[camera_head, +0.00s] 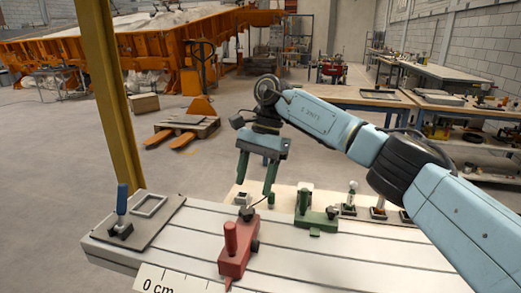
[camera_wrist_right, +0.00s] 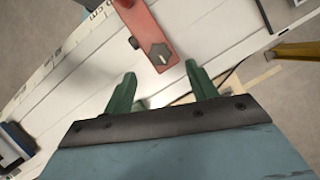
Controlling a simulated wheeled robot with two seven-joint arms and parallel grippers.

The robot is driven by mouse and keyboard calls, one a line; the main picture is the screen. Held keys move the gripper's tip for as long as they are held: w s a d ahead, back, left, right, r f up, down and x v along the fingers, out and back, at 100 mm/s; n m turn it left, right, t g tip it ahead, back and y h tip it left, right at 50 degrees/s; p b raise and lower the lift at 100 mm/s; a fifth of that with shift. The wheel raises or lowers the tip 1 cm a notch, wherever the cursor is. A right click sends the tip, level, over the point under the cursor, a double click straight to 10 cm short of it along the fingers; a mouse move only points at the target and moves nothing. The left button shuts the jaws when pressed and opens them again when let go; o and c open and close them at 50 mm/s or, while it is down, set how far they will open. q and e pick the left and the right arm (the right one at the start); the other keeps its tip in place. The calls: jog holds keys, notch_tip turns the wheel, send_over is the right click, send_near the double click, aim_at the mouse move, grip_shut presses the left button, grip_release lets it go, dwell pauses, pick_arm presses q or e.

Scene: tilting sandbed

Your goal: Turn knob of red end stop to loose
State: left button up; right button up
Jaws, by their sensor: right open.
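The red end stop (camera_head: 233,262) sits on the white slotted table, with an upright red post and a dark knob (camera_head: 248,214) at its far end. In the right wrist view the red end stop (camera_wrist_right: 148,28) enters from the top, and its dark six-sided knob (camera_wrist_right: 160,53) bears a pale mark. My right gripper (camera_head: 254,188) points down above the table, open and empty. In the right wrist view the green fingers (camera_wrist_right: 160,73) are spread apart, and the knob appears just beyond their tips, between them. I see no contact. My left gripper is not in view.
A green end stop (camera_head: 318,219) stands to the right on the table (camera_head: 330,260). A grey plate with a blue-handled tool (camera_head: 122,205) lies at the left. A yellow post (camera_head: 110,95) rises at the left edge. A scale marked 0 cm (camera_head: 165,280) lies at the front.

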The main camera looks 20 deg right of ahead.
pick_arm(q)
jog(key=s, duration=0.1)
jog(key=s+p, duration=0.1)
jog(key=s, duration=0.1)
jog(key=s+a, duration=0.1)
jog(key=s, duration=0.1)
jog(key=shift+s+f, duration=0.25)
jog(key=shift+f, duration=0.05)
pick_arm(e)
jog(key=v, duration=0.7)
jog(key=shift+r, duration=0.3)
